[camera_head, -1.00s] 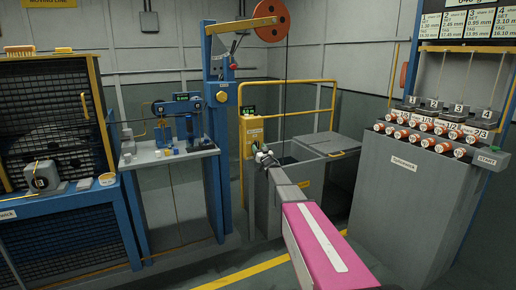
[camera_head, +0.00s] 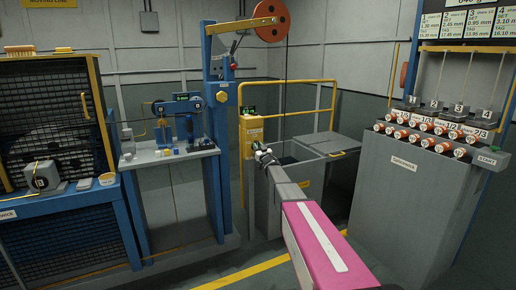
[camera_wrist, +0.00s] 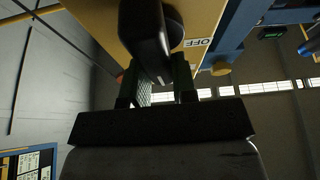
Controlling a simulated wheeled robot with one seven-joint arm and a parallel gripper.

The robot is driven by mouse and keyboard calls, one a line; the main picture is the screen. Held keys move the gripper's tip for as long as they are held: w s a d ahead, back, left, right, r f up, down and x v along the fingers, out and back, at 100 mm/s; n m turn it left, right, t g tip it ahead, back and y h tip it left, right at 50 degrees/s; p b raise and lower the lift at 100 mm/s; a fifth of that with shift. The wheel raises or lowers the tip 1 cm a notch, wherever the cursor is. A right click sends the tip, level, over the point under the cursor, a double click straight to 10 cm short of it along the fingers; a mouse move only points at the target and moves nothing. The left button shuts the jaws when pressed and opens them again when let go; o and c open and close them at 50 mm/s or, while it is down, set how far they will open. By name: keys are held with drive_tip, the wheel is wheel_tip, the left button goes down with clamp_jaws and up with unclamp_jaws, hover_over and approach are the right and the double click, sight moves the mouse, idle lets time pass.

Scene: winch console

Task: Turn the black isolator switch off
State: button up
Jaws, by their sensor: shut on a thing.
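The black isolator switch (camera_wrist: 145,35) shows at the top middle of the wrist view as a long dark handle on a yellow panel (camera_wrist: 95,22). An OFF label (camera_wrist: 198,42) sits to the right of its round hub. My gripper (camera_wrist: 160,85) is shut on the switch handle, with a finger on either side of it. In the head view my gripper (camera_head: 262,152) is at the front of the yellow winch console (camera_head: 252,132), and hides the switch there. I cannot tell the exact angle of the handle against the label.
A yellow rail (camera_head: 290,83) and a grey cabinet (camera_head: 330,143) stand behind and right of the console. A blue post (camera_head: 220,120) with an orange wheel (camera_head: 271,20) rises just left. A grey counterweight bench (camera_head: 405,185) stands at the right.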

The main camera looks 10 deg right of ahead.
drive_tip(key=n+g+y, duration=0.1)
drive_tip(key=n+g, duration=0.1)
drive_tip(key=n, duration=0.3)
drive_tip(key=a+n+g+y, duration=0.1)
drive_tip(key=n+g+y, duration=0.1)
drive_tip(key=n, duration=0.4)
drive_tip(key=f+n+g+y, duration=0.1)
drive_tip(key=n+g+y, duration=0.1)
drive_tip(key=n, duration=0.4)
drive_tip(key=shift+s+a, duration=0.15)
drive_tip(key=shift+s, duration=0.05)
drive_tip(key=shift+f+n+g+h, duration=0.15)
drive_tip(key=shift+n+g, duration=0.2)
drive_tip(key=shift+n, duration=0.75)
drive_tip(key=shift+f+n+g+h, duration=0.15)
drive_tip(key=shift+n+g, duration=0.2)
drive_tip(key=shift+n, duration=0.75)
drive_tip(key=shift+a, duration=0.1)
drive_tip(key=o, duration=0.9)
drive_tip(key=shift+s, duration=0.1)
